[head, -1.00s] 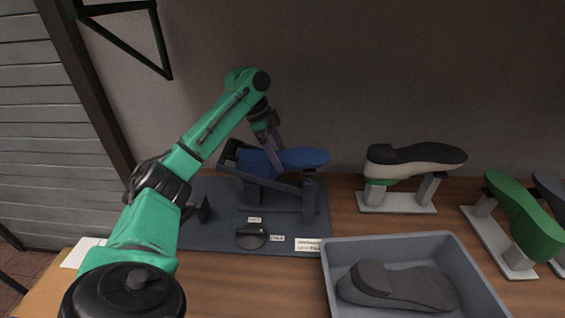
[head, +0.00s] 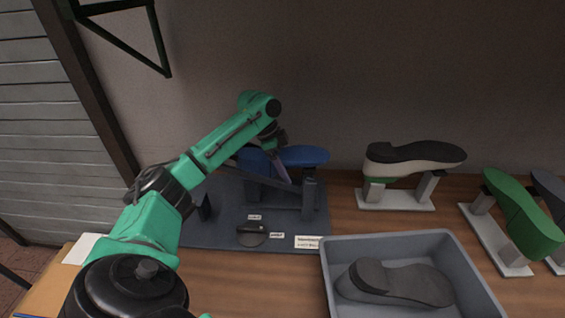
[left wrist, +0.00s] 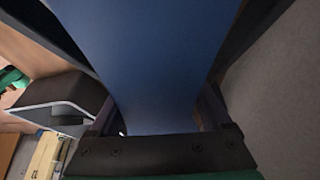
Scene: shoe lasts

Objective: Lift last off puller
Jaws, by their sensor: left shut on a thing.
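The blue last (head: 305,156) lies along the top of the dark puller (head: 309,198), its narrower end pointing right. My left gripper (head: 279,170) reaches down over it and is shut on the last. In the left wrist view the blue last (left wrist: 150,60) fills the middle, between the two dark fingers of the gripper (left wrist: 160,108). I cannot tell whether the last still touches the puller. My right gripper is not in view.
A grey tray (head: 330,272) holding a dark sole-like piece (head: 400,284) stands front right. A white and black shoe (head: 415,160) rests on a stand behind it. A green last (head: 522,215) stands far right. A black knob (head: 250,234) sits on the puller's base plate.

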